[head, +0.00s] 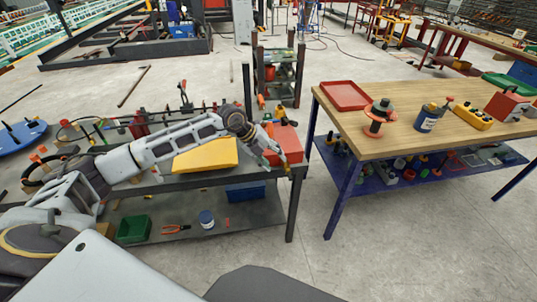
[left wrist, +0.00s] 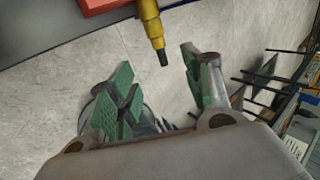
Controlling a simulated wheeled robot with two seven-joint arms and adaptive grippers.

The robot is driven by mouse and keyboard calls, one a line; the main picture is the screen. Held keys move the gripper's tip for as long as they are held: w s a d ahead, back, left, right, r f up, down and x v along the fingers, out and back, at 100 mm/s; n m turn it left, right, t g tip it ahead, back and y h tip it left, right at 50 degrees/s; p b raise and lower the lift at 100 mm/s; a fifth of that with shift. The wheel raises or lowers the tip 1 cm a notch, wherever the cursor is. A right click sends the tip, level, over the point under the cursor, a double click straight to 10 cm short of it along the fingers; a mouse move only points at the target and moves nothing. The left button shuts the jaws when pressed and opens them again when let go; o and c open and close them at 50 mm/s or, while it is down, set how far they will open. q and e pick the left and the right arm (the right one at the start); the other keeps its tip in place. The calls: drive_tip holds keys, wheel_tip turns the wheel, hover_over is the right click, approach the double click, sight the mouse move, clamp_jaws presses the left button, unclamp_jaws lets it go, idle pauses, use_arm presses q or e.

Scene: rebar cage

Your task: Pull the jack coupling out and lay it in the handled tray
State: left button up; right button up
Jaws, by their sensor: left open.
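My left gripper (head: 273,154) reaches over the right end of the dark bench. In the left wrist view its green-padded fingers (left wrist: 157,66) are open and empty. A yellow rod-like piece with a dark tip, which looks like the jack coupling (left wrist: 152,22), points in between the fingertips; I see no contact. It extends from a red body (left wrist: 100,5), which shows in the head view as a red block (head: 287,138) at the bench's end. A shallow red tray (head: 345,95) lies on the wooden table; I cannot make out a handle. My right gripper is not in view.
A yellow slab (head: 207,155) lies on the dark bench (head: 200,182) under my left arm. The wooden table (head: 400,92) also holds an orange spool (head: 378,115), a blue-labelled can (head: 427,120) and a yellow block (head: 473,117). Open floor separates bench and table.

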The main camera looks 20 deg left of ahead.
sight(289, 177)
use_arm(q)
drive_tip(key=shift+x, duration=5.05)
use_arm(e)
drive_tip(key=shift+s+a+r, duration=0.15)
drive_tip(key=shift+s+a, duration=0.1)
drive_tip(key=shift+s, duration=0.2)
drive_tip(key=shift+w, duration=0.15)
use_arm(q)
drive_tip(key=shift+c, duration=0.3)
drive_tip(key=c, duration=0.5)
clamp_jaws()
drive_tip(key=shift+s+d+p, duration=0.15)
drive_tip(key=shift+s+p, duration=0.1)
drive_tip(key=shift+p, duration=0.1)
drive_tip(key=shift+s+d, duration=0.2)
drive_tip(key=shift+s, duration=0.05)
drive_tip(key=shift+s+d+p, duration=0.25)
drive_tip(key=shift+s+p, duration=0.2)
drive_tip(key=shift+p, duration=0.05)
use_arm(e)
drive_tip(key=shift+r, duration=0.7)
